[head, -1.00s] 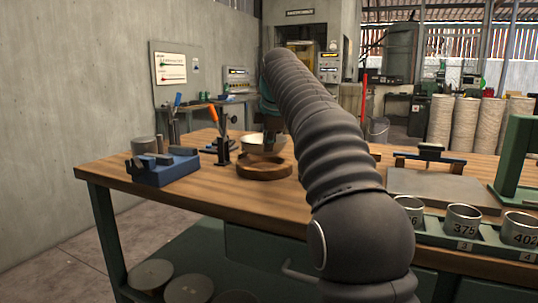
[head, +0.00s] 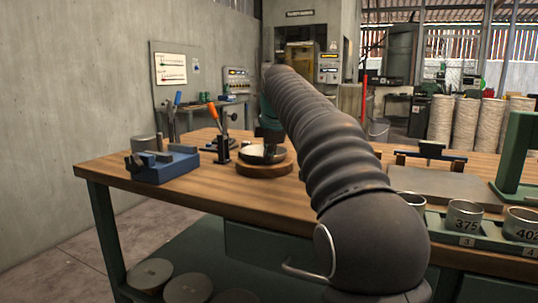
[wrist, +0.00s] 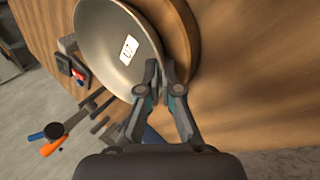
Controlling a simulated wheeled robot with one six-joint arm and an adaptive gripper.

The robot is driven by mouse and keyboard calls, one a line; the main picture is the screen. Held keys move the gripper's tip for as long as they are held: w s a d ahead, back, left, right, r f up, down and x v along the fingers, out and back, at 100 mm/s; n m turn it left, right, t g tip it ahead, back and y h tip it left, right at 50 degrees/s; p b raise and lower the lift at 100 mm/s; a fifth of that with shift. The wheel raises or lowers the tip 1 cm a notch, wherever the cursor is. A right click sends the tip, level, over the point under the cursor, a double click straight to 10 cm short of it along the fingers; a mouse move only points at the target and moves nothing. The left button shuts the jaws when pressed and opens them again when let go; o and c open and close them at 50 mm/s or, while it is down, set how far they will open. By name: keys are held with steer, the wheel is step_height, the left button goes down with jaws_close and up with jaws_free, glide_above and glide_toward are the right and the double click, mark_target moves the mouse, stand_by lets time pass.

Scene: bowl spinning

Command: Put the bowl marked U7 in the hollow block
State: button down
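The shiny metal bowl (wrist: 100,48) carries a white label reading U7 on its inner face in the wrist view. In the head view the bowl (head: 262,152) is at the top of the round wooden hollow block (head: 266,168), partly hidden by my arm. The block's wooden edge (wrist: 185,38) shows beyond the bowl in the wrist view. My gripper (wrist: 159,78) has its fingertips close together on the bowl's near rim, and appears shut on it. I cannot tell whether the bowl rests fully in the hollow.
A blue fixture (head: 163,165) stands at the table's left end. An upright tool stand with an orange handle (head: 212,112) is just left of the block. At right are a grey plate (head: 440,186) and a green rack of numbered cups (head: 480,236).

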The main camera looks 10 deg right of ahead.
steer(key=c, duration=1.8)
jaws_free()
steer(key=shift+f, duration=0.1)
steer(key=o, duration=0.5)
steer(key=shift+r, duration=0.3)
steer(key=p+v, duration=0.1)
steer(key=v, duration=1.1)
steer(key=shift+r, duration=0.3)
